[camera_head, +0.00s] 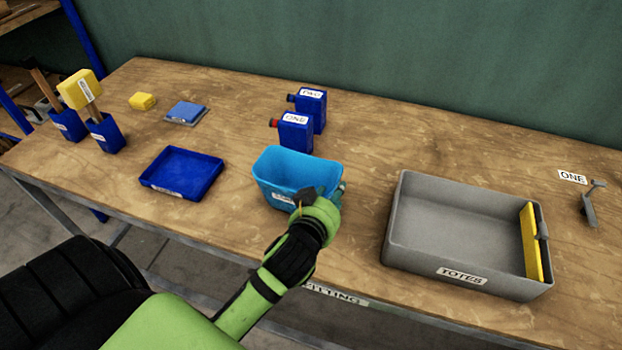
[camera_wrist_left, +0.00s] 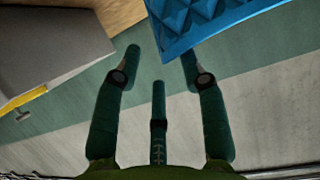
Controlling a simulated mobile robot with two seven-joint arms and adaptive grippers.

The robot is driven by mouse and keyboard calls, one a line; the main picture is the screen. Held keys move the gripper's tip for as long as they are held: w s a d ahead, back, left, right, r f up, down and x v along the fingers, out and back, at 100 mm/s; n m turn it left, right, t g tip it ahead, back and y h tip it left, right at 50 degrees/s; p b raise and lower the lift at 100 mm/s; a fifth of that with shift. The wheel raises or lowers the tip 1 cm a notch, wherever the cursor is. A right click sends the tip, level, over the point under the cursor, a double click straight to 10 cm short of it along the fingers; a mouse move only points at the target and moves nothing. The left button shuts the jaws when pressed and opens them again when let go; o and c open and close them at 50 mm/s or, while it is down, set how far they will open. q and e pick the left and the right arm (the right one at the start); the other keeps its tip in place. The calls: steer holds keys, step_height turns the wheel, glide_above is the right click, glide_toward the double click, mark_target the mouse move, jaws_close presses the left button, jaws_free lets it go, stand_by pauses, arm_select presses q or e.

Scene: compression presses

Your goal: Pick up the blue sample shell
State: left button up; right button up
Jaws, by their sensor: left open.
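The blue sample shell (camera_head: 287,172) is a light blue, open-topped bin with a white label on its front, standing upright near the table's front edge. My left gripper (camera_head: 322,192) is at its front right corner in the head view, and it hides part of that corner. In the left wrist view the shell (camera_wrist_left: 205,20) fills the top right with a ribbed blue surface. The gripper's fingers (camera_wrist_left: 160,65) are spread there with nothing between them. The right finger's tip is close to the shell's edge; I cannot tell if they touch. My right gripper is not in view.
A grey tote (camera_head: 440,272) with a yellow divider (camera_head: 530,242) stands right of the shell. A dark blue tray (camera_head: 182,173) lies to its left. Two dark blue bottles, ONE (camera_head: 296,134) and TWO (camera_head: 312,108), stand behind it. Mallets in blue holders (camera_head: 106,134) are at far left.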

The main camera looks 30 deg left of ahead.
mark_target(338, 182)
arm_select(q)
steer(key=x, duration=0.1)
steer(key=p+x, duration=0.1)
steer(key=shift+w+a, duration=0.25)
steer(key=shift+a, duration=0.05)
steer(key=p+x, duration=0.1)
steer(key=x, duration=0.2)
steer(key=shift+w+f, duration=0.3)
steer(key=shift+w, duration=0.05)
jaws_close()
steer(key=shift+s, duration=0.1)
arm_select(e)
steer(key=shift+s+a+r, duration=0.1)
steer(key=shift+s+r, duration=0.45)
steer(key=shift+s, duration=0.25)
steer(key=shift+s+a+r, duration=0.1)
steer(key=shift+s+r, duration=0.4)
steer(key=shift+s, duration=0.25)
